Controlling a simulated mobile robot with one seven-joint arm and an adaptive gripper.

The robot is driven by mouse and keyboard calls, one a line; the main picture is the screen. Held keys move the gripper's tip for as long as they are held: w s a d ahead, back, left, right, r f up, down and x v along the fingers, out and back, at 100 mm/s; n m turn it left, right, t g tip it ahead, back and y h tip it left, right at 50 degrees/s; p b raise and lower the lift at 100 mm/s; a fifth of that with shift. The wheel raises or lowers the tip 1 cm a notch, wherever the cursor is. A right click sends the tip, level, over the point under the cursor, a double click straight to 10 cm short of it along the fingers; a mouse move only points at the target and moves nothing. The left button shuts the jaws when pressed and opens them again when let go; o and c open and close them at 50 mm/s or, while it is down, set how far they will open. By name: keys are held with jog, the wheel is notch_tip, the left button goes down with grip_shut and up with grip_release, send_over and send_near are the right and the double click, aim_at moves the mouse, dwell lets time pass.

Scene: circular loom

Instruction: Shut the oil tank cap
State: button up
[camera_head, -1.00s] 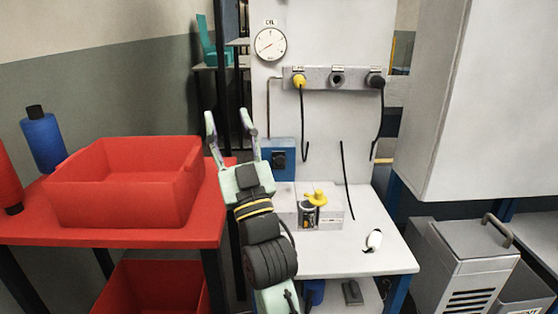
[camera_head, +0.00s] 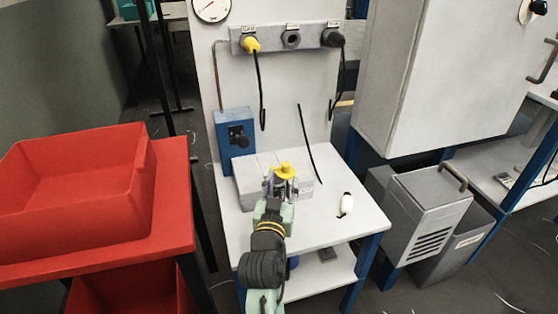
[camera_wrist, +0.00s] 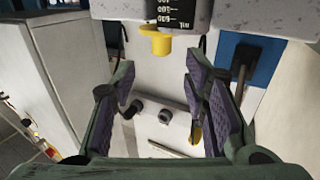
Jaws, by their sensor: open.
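The grey oil tank (camera_head: 247,187) stands on a white bench, with its yellow cap (camera_head: 285,171) sticking up at the top. In the wrist view the cap (camera_wrist: 156,40) shows beside the dark level gauge (camera_wrist: 172,13), whose marks appear upside down. I cannot tell the cap's exact hinge angle. My gripper (camera_head: 281,187) is in front of the tank, close below the cap in the head view. In the wrist view its two purple-padded fingers (camera_wrist: 160,85) are spread apart with nothing between them. The cap appears beyond the fingertips, apart from them. My gripper hides part of the tank front.
A blue box (camera_head: 235,138) stands behind the tank at left. A panel with a yellow plug (camera_head: 251,45) and dangling black cables is on the back wall. A small white object (camera_head: 346,204) lies on the right of the bench. A red bin (camera_head: 75,190) is at left.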

aim_at(285, 167)
jog(key=w, duration=0.2)
jog(key=w+p, duration=0.1)
jog(key=w, duration=0.2)
jog(key=w+d, duration=0.1)
jog(key=w, duration=0.2)
grip_shut()
dwell(0.4)
dwell(0.3)
